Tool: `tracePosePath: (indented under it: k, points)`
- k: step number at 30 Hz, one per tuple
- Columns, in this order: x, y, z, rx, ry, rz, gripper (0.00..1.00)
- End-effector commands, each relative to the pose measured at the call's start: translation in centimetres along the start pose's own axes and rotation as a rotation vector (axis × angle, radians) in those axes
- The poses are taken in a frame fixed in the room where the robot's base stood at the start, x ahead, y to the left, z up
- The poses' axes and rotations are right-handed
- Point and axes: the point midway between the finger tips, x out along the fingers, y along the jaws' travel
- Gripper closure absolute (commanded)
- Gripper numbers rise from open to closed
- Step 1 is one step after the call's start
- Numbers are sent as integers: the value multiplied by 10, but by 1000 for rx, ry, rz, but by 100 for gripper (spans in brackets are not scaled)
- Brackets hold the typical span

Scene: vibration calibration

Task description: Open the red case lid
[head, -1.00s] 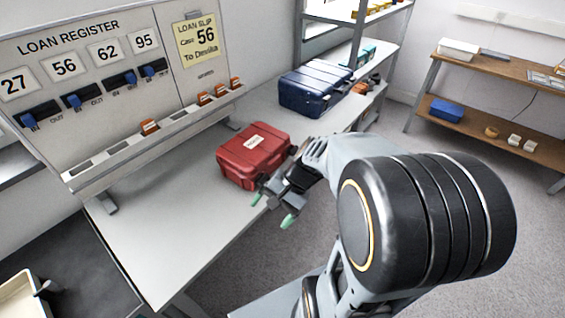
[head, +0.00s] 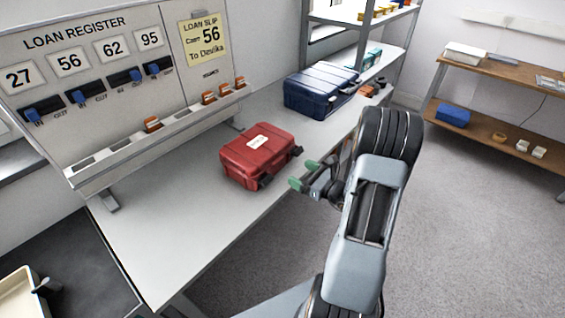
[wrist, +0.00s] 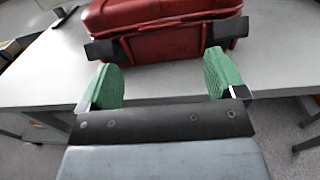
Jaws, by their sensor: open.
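The red case (head: 257,156) sits shut on the grey table, with a white label on its lid. Two dark latches show on its front in the wrist view, a left one (wrist: 100,50) and a right one (wrist: 229,28). My gripper (head: 305,174) is open and empty, just off the table's front edge, to the right of the case in the head view. In the wrist view its green fingertips (wrist: 165,84) point at the case front (wrist: 165,45), with a gap between them and the case.
A dark blue case (head: 318,90) stands farther back on the table (head: 185,225). The loan register board (head: 100,75) with number cards and a slip stands along the left. A wooden shelf unit (head: 490,130) stands at the right. Table space left of the red case is clear.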

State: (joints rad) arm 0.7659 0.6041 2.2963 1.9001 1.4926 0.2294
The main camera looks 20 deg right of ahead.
Motion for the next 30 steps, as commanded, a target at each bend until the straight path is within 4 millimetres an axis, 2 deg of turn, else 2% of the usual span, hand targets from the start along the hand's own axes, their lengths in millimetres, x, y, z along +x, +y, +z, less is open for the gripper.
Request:
tracePosePath:
  k: [1, 6, 12, 18, 28, 30]
  points:
    - [12, 1, 1, -1, 0, 6, 11]
    - [42, 1, 1, -2, 0, 5, 11]
    - [67, 1, 0, -1, 1, 4, 11]
    - [80, 1, 0, -1, 1, 3, 11]
    - [82, 0, 0, -1, 1, 2, 11]
    - [82, 0, 0, -1, 1, 2, 15]
